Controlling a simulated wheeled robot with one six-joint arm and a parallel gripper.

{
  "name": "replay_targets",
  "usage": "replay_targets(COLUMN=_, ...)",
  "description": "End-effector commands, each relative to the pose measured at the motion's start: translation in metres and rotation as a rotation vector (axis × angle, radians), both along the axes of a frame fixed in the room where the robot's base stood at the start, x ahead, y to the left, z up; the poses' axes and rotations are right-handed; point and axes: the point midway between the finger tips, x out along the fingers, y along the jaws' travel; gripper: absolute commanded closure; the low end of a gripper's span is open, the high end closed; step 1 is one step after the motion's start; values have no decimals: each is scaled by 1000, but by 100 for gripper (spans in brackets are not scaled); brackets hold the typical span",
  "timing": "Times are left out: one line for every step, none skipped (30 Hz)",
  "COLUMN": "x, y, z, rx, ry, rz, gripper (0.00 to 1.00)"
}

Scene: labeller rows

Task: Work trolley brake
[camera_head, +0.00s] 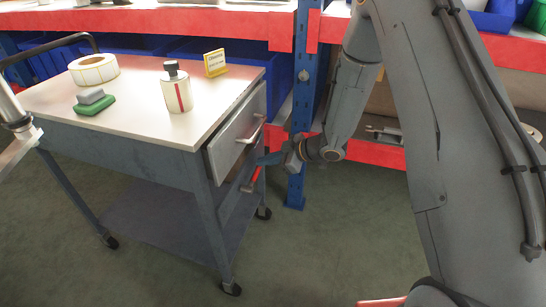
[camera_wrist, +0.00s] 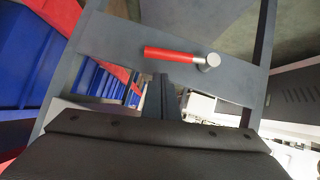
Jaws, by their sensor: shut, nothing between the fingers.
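The grey work trolley (camera_head: 150,140) stands at the left in the head view, with a pale top. Its brake is a red-handled lever (camera_head: 252,180) on the trolley's right end, below the drawer. In the wrist view the red brake handle (camera_wrist: 172,53) lies roughly level, with its silver pivot (camera_wrist: 208,62) at the right on a grey cross panel (camera_wrist: 110,40). My gripper (camera_head: 268,159) is beside that end of the trolley, close to the lever. In the wrist view its fingers (camera_wrist: 161,97) are together and empty, just below the handle in the picture. Whether they touch it cannot be told.
The trolley's drawer (camera_head: 238,132) with a bar handle is just above the lever. A label roll (camera_head: 94,69), a bottle (camera_head: 177,90), a green-based block (camera_head: 94,101) and a yellow sign (camera_head: 215,63) stand on top. A blue rack post (camera_head: 300,100) is close behind my gripper. Front floor is clear.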

Motion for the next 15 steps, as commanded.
replay_targets(x=2, y=0, z=-8, rx=0, ry=1, rz=-2, gripper=100)
replay_targets(x=3, y=0, z=-12, rx=0, ry=1, rz=-2, gripper=100)
replay_targets(x=3, y=1, z=-15, rx=0, ry=2, rz=-1, gripper=100)
replay_targets(x=4, y=1, z=-18, rx=1, ry=1, rz=-1, gripper=100)
replay_targets(x=5, y=1, z=-20, rx=1, ry=1, rz=-1, gripper=100)
replay_targets(x=5, y=2, z=-22, rx=0, ry=0, rz=-1, gripper=100)
replay_targets(x=6, y=2, z=-23, rx=0, ry=0, rz=-1, gripper=100)
replay_targets(x=6, y=2, z=-24, rx=0, ry=0, rz=-1, gripper=100)
replay_targets(x=6, y=2, z=-25, rx=0, ry=0, rz=-1, gripper=100)
replay_targets(x=6, y=2, z=-25, rx=0, ry=-1, rz=-1, gripper=100)
replay_targets(x=6, y=2, z=-25, rx=0, ry=-1, rz=-1, gripper=100)
replay_targets(x=6, y=2, z=-25, rx=0, ry=-1, rz=-1, gripper=100)
replay_targets(x=6, y=3, z=-25, rx=0, ry=-1, rz=-1, gripper=100)
replay_targets(x=6, y=3, z=-25, rx=0, ry=-1, rz=-1, gripper=100)
replay_targets(x=6, y=3, z=-25, rx=0, ry=-1, rz=-1, gripper=100)
